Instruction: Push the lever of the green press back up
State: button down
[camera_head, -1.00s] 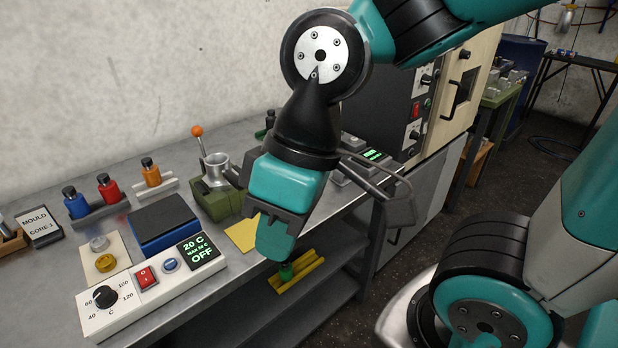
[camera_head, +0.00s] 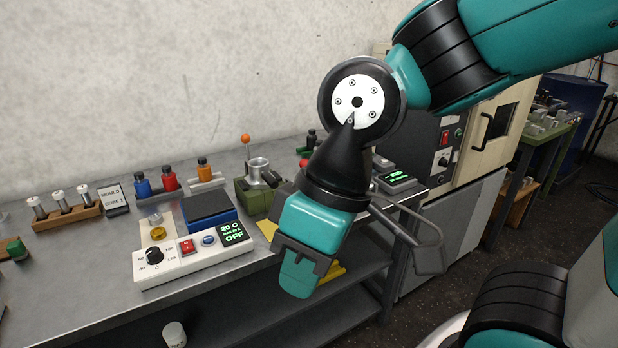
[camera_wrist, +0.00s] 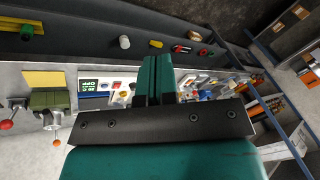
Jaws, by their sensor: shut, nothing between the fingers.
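The green press (camera_head: 256,193) stands on the bench against the wall, with a metal cup on top. Its lever with an orange ball knob (camera_head: 246,139) points up at the cup's left in the head view. In the wrist view the press (camera_wrist: 50,99) is at the left, and a red ball knob (camera_wrist: 6,125) on a rod lies near it. My gripper (camera_head: 297,283) is shut and empty, hanging in front of the bench edge, to the right of and nearer than the press. In the wrist view its fingers (camera_wrist: 153,75) are together.
A white heater panel (camera_head: 194,252) with a display reading OFF lies left of the press. A blue block (camera_head: 208,210) and several coloured bottles stand behind it. A yellow pad (camera_head: 266,229) lies before the press. A lower shelf (camera_head: 250,315) runs below the bench.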

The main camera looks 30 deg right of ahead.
jog(key=w+d+f+t+h+b, duration=0.1)
jog(key=w+d+f+t+b, duration=0.4)
jog(key=w+f+b, duration=0.55)
jog(key=w+d+f+t+h+b, duration=0.1)
jog(key=w+d+f+t+b, duration=0.45)
jog(key=w+f+b, duration=0.55)
jog(key=w+d+f+n+t+h+b, duration=0.2)
jog(key=d+b, duration=0.5)
jog(key=b, duration=0.5)
jog(key=w+d+f+n+t+h+b, duration=0.2)
jog(key=d+f+n+t+h+b, duration=0.3)
jog(key=d+t+b, duration=0.3)
jog(key=f+t+b, duration=0.1)
jog(key=b, duration=0.3)
jog(key=shift+w+d+f, duration=0.2)
jog(key=shift+w+f, duration=0.05)
jog(key=shift+f, duration=0.05)
jog(key=shift+h, duration=0.3)
